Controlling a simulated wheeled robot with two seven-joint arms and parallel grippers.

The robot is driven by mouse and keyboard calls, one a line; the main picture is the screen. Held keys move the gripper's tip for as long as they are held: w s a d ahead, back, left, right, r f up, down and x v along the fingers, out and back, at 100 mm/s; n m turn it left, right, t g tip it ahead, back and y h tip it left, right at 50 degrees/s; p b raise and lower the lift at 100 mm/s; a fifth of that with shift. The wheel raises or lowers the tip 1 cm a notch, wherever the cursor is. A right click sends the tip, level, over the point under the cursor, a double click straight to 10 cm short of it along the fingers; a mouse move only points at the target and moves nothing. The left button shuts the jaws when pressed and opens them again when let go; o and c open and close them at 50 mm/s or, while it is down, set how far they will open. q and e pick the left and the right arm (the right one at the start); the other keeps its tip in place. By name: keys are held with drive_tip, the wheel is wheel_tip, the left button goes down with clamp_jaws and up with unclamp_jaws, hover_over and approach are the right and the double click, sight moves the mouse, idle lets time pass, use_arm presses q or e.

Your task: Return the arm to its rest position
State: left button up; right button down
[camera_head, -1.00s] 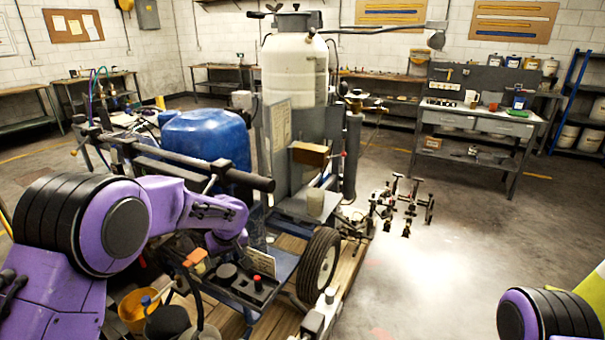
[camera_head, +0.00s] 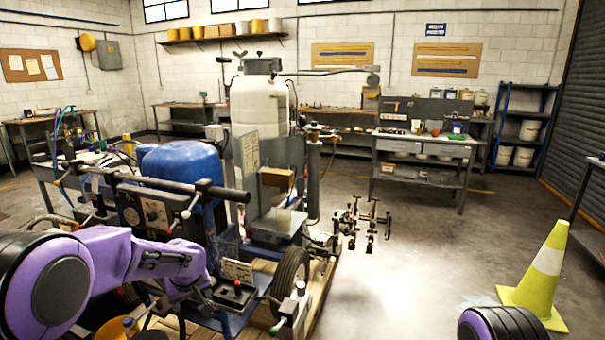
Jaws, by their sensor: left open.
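My left arm (camera_head: 120,258), purple with black ringed joints, reaches in from the left edge in front of the line striper. Its left gripper (camera_head: 194,303) points down beside the machine's control area and is open, with nothing visible between its fingers. The fingers are small and dark, hard to separate from the machine parts behind. The line striper has a blue tank (camera_head: 180,170), a white upright tank (camera_head: 259,108) and a black tyre (camera_head: 291,278). Of my right arm (camera_head: 500,324), only a purple and black joint shows at the bottom right; its gripper is out of view.
A black handlebar (camera_head: 170,183) runs close behind my left arm. A red-knobbed lever (camera_head: 238,289) stands near the left gripper. A yellow cone (camera_head: 540,275) stands behind my right arm's joint. A grey workbench (camera_head: 425,150) stands at the back.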

use_arm(q)
drive_tip(key=d+f+m+t+h, duration=0.2)
drive_tip(key=d+f+t+h, duration=0.15)
drive_tip(key=f, duration=0.25)
drive_tip(key=s+a+f+y, duration=0.1)
drive_tip(key=s+f, duration=0.7)
drive_tip(key=s, duration=0.2)
drive_tip(key=s+a+f+n+y+b, duration=0.1)
drive_tip(key=s+a+f+y, duration=0.1)
drive_tip(key=s+f, duration=0.5)
drive_tip(key=s, duration=0.3)
drive_tip(key=shift+f+n+b, duration=0.3)
drive_tip(key=shift+f, duration=0.1)
drive_tip(key=s+f+g, duration=0.1)
drive_tip(key=s+f, duration=0.1)
drive_tip(key=s, duration=0.5)
drive_tip(key=s+a+f+g+y, duration=0.1)
drive_tip(key=s+f+g, duration=0.1)
drive_tip(key=s, duration=0.5)
drive_tip(key=s+a+f+g+b, duration=0.1)
drive_tip(key=s+f, duration=0.1)
drive_tip(key=s, duration=0.5)
drive_tip(key=shift+s+a+g+y, duration=0.2)
drive_tip(key=shift+s+g+y, duration=0.05)
drive_tip(key=shift+s+g, duration=0.1)
drive_tip(key=shift+c, duration=0.4)
use_arm(e)
drive_tip(key=x, duration=0.3)
drive_tip(key=shift+s+a, duration=0.15)
drive_tip(key=shift+a, duration=0.15)
